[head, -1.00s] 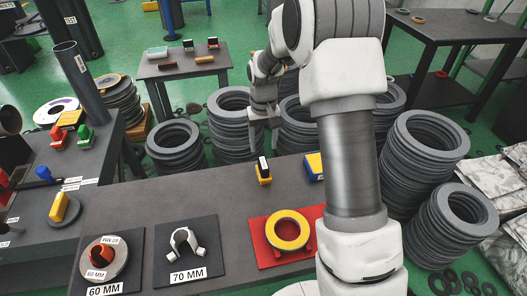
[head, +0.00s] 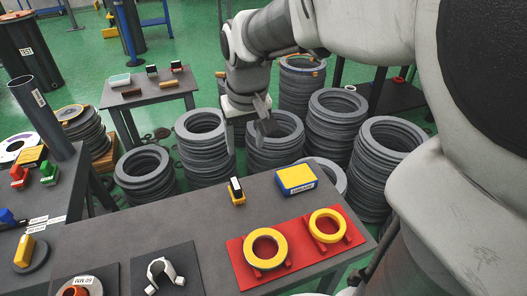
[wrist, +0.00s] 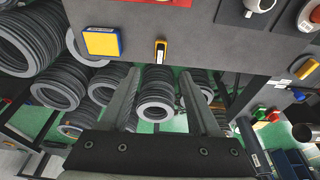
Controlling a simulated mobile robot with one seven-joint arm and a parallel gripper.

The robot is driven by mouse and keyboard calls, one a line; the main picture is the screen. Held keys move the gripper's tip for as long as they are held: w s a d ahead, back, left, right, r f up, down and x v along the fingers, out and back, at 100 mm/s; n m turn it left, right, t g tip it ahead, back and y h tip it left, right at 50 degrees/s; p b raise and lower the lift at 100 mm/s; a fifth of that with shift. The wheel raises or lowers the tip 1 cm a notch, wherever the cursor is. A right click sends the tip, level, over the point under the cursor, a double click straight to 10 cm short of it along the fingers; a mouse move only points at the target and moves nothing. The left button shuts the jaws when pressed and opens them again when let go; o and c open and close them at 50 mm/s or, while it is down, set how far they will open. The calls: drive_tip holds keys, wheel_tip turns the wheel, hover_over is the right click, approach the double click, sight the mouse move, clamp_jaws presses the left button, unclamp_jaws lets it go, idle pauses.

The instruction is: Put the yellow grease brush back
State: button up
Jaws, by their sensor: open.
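A small yellow block with a dark top and a white label (head: 237,191), which looks like the yellow grease brush, stands upright near the far edge of the grey table (head: 190,222). It also shows in the wrist view (wrist: 161,50), near the table edge. My gripper (head: 247,132) is open and empty, beyond that edge and apart from the block. In the wrist view my gripper's fingers (wrist: 160,75) are spread, with the block ahead between their lines. Another yellow piece (head: 24,252) stands on a grey disc at the left; I cannot tell its kind.
A yellow-and-blue box (head: 296,180) lies right of the block. Two yellow rings (head: 265,249) sit on red stands nearer. A white clamp (head: 160,272) lies on a dark plate. Stacks of grey flanges (head: 205,133) crowd the floor behind the table. The table around the block is clear.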

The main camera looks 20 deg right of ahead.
drive_tip(key=s+r+t, duration=0.2)
drive_tip(key=s+r, duration=0.1)
drive_tip(key=s, duration=1.1)
drive_tip(key=shift+s+t, duration=0.35)
drive_tip(key=shift+t, duration=0.05)
drive_tip(key=shift+a+r, duration=0.1)
wheel_tip(320, 180, up, 19)
drive_tip(key=p, duration=1.9)
